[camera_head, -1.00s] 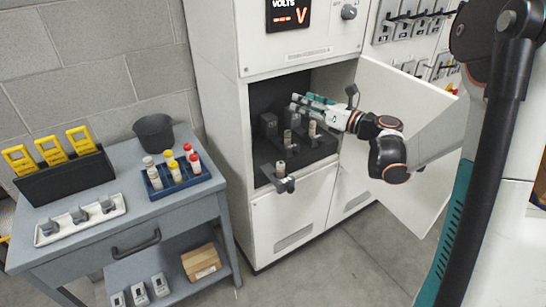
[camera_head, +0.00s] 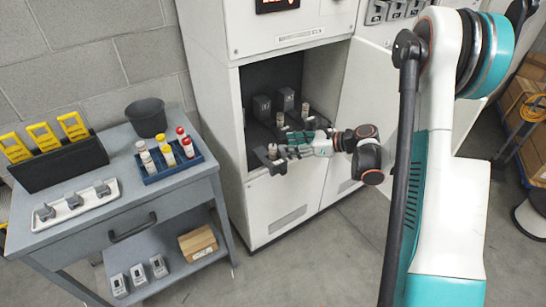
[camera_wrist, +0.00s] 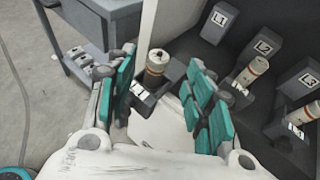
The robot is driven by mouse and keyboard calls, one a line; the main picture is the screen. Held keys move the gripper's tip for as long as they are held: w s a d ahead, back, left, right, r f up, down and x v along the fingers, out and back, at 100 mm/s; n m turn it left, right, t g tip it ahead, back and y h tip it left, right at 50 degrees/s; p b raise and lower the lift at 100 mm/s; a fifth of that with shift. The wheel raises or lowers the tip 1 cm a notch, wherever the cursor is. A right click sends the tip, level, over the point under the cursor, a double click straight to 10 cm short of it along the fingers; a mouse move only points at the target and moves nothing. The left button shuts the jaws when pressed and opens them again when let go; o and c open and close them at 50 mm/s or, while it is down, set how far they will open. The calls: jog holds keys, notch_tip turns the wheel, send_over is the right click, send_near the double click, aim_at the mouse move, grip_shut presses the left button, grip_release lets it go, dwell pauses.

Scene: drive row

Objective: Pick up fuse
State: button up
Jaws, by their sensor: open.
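The nearest fuse (camera_wrist: 156,66), brown with a pale cap, stands upright in a dark holder (camera_wrist: 147,97) at the front of the cabinet opening. It also shows in the head view (camera_head: 272,151). My gripper (camera_head: 288,151) is open, its teal-padded fingers to the right of this fuse in the head view. In the wrist view the fuse lies between the two fingers, with gaps on both sides; how deep it sits is unclear. Two more fuses stand in holders farther in, one at L2 (camera_wrist: 252,72) and one at L3 (camera_wrist: 304,114).
The cabinet's open door (camera_head: 362,110) is behind my arm on the right. Floor before the cabinet is clear.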

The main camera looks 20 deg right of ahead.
aim_at(276, 146)
jog(key=b+x, duration=0.2)
jog(key=x, duration=0.3)
jog(key=shift+a+f, duration=0.1)
jog(key=shift+w+a+f, duration=0.1)
jog(key=shift+w+a, duration=0.15)
jog(key=shift+a, duration=0.05)
jog(key=shift+c, duration=0.6)
grip_shut()
